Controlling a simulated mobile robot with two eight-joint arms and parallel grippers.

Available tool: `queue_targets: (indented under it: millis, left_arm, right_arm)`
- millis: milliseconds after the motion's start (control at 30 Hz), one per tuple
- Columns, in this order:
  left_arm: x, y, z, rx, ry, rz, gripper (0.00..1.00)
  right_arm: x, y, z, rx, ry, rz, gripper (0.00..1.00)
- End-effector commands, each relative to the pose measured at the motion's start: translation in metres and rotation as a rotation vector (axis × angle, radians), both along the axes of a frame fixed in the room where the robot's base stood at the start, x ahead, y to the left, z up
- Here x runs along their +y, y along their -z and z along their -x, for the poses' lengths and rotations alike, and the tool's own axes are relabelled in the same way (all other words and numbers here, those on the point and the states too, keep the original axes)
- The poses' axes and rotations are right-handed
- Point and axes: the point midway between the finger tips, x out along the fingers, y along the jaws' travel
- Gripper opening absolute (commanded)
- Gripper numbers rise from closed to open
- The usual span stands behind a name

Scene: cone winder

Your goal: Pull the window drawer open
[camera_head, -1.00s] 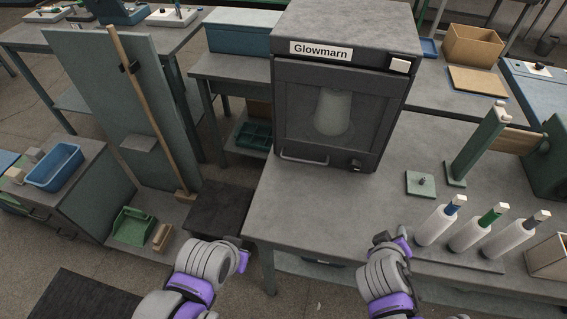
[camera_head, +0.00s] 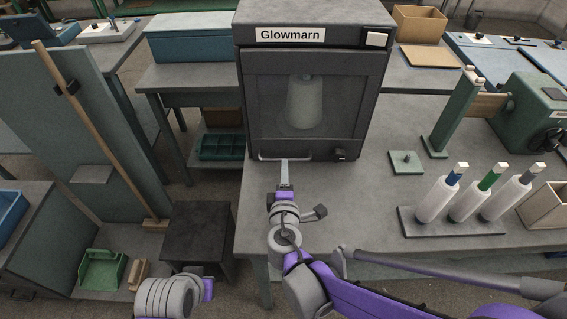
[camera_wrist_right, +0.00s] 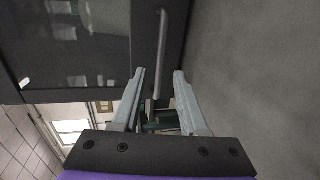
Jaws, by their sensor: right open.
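The window drawer (camera_head: 303,104) is the dark front with a glass pane in the grey Glowmarn machine (camera_head: 315,20). A pale cone shows behind the pane. The drawer looks shut. Its bar handle (camera_head: 270,156) runs along the lower left of the front, and it also shows in the right wrist view (camera_wrist_right: 160,50). My right gripper (camera_head: 284,168) is just in front of the handle. In the right wrist view its two fingers (camera_wrist_right: 159,75) are apart, with the lower end of the handle between them; I cannot tell whether they touch it.
A small dark knob (camera_head: 339,154) sits right of the handle. The grey table (camera_head: 375,200) is clear right of my right arm, up to a rack (camera_head: 455,228) with several bobbins and a green stand (camera_head: 452,120). A dark stool (camera_head: 200,235) stands left of the table.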

Motion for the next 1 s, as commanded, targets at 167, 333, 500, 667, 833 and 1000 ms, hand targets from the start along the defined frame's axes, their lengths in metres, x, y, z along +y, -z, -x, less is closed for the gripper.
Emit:
queue_targets:
  millis: [167,333,500,667,833,1000]
  left_arm:
    - [0.0,0.004,0.0,0.001,0.0,0.0,0.0]
    - [0.0,0.005,0.0,0.002,0.0,0.0,0.0]
    - [0.0,0.006,0.0,0.002,0.0,0.0,0.0]
    - [0.0,0.006,0.0,0.002,0.0,0.0,0.0]
    - [0.0,0.006,0.0,0.002,0.0,0.0,0.0]
    - [0.0,0.006,0.0,0.002,0.0,0.0,0.0]
  right_arm:
    - [-0.001,0.007,-0.031,0.0,0.002,0.0,0.43]
    - [0.0,0.01,-0.046,0.0,0.001,-0.001,0.43]
    - [0.0,0.01,-0.049,0.0,0.001,-0.001,0.43]
    - [0.0,0.01,-0.049,0.0,0.0,-0.001,0.43]
    - [0.0,0.01,-0.049,0.0,0.001,-0.001,0.14]
    - [0.0,0.01,-0.049,0.001,0.001,-0.001,0.0]
